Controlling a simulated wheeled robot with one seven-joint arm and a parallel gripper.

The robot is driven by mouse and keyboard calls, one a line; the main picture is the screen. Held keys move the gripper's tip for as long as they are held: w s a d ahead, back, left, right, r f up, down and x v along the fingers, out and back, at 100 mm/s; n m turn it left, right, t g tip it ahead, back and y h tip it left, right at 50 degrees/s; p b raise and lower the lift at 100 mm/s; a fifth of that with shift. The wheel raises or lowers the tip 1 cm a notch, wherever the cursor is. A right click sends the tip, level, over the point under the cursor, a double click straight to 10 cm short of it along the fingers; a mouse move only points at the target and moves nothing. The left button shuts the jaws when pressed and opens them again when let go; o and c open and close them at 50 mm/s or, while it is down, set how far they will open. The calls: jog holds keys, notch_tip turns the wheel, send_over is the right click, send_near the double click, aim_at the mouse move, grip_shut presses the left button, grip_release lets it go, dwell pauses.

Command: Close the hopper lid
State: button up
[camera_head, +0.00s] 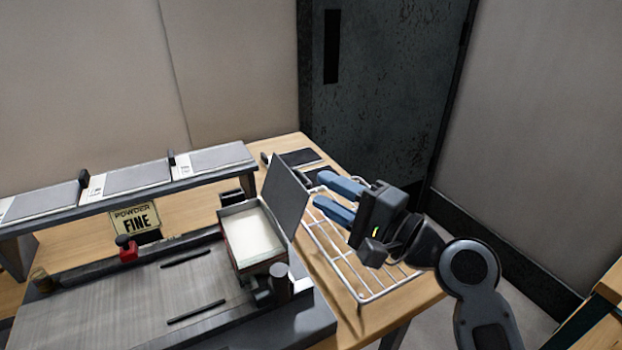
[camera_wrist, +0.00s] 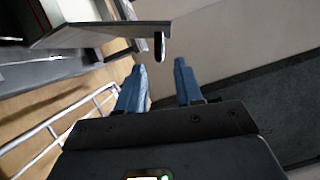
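The hopper (camera_head: 251,236) is a small box with a pale interior at the right end of the grey machine. Its dark flat lid (camera_head: 286,198) stands open, tilted up along the hopper's right side. The lid also shows edge-on in the wrist view (camera_wrist: 100,36), ahead and to the left of the fingers. My gripper (camera_head: 328,196) is to the right of the lid, above the white wire rack, with its blue fingers spread apart and nothing between them. In the wrist view my gripper (camera_wrist: 160,80) also shows a clear gap between the fingers. The fingers appear apart from the lid.
A white wire rack (camera_head: 362,298) lies on the wooden table under my gripper. A shelf (camera_head: 130,186) with grey panels runs behind the machine, with a "POWDER FINE" sign (camera_head: 136,219) below it. A red knob (camera_head: 128,252) sits at the machine's back. A dark door (camera_head: 385,90) stands behind.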

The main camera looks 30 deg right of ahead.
aim_at(310, 183)
jog(key=shift+x, duration=2.15)
grip_shut()
